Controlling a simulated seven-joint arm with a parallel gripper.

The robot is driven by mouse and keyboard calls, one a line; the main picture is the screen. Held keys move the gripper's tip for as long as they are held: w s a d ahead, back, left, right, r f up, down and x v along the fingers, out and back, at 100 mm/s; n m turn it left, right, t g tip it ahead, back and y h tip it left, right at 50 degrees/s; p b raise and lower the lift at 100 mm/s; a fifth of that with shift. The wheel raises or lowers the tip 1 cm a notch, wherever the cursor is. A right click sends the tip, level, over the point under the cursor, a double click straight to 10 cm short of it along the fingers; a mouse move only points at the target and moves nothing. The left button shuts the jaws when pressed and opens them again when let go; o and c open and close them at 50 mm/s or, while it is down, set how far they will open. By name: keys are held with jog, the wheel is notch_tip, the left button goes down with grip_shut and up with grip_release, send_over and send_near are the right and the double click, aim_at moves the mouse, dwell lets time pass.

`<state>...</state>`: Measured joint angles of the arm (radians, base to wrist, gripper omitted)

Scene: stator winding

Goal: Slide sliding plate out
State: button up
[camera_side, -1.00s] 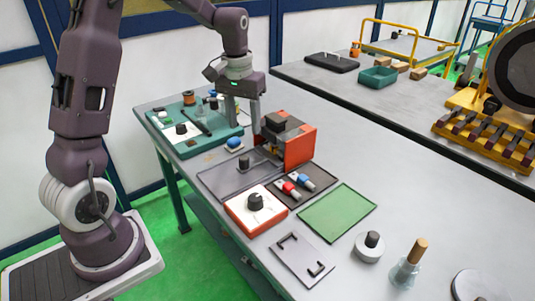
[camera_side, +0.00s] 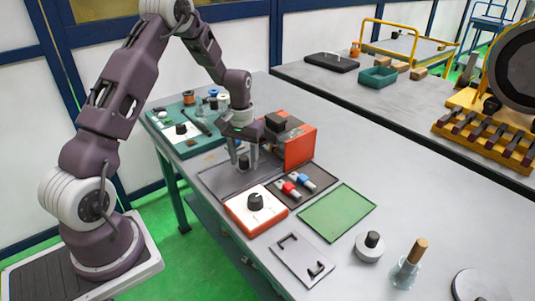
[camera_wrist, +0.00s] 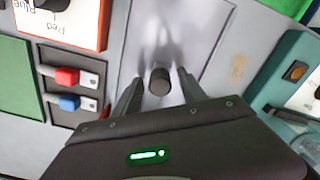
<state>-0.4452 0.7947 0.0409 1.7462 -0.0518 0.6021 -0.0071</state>
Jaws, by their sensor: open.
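The sliding plate (camera_side: 216,182) is a flat grey plate on the table with a dark upright knob (camera_wrist: 160,80). My gripper (camera_side: 244,164) is over the plate, pointing down, with its two fingers on either side of the knob. The fingers are apart. In the wrist view, my gripper (camera_wrist: 159,92) has the knob between its fingertips, and I cannot tell whether either finger touches it. My gripper's shadow falls on the plate.
An orange machine block (camera_side: 300,147) stands close behind the plate. A white-and-orange dial box (camera_side: 243,212) is in front, beside a dark panel with red and blue switches (camera_side: 311,176). A green mat (camera_side: 337,212) lies further right. A teal tray (camera_side: 188,148) is at the left.

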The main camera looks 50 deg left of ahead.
jog(key=c, duration=0.9)
jog(key=shift+s, duration=4.85)
jog(key=shift+c, duration=0.2)
jog(key=o, duration=0.9)
jog(key=shift+s, duration=0.1)
jog(key=shift+o, duration=0.2)
jog(key=shift+r, duration=3)
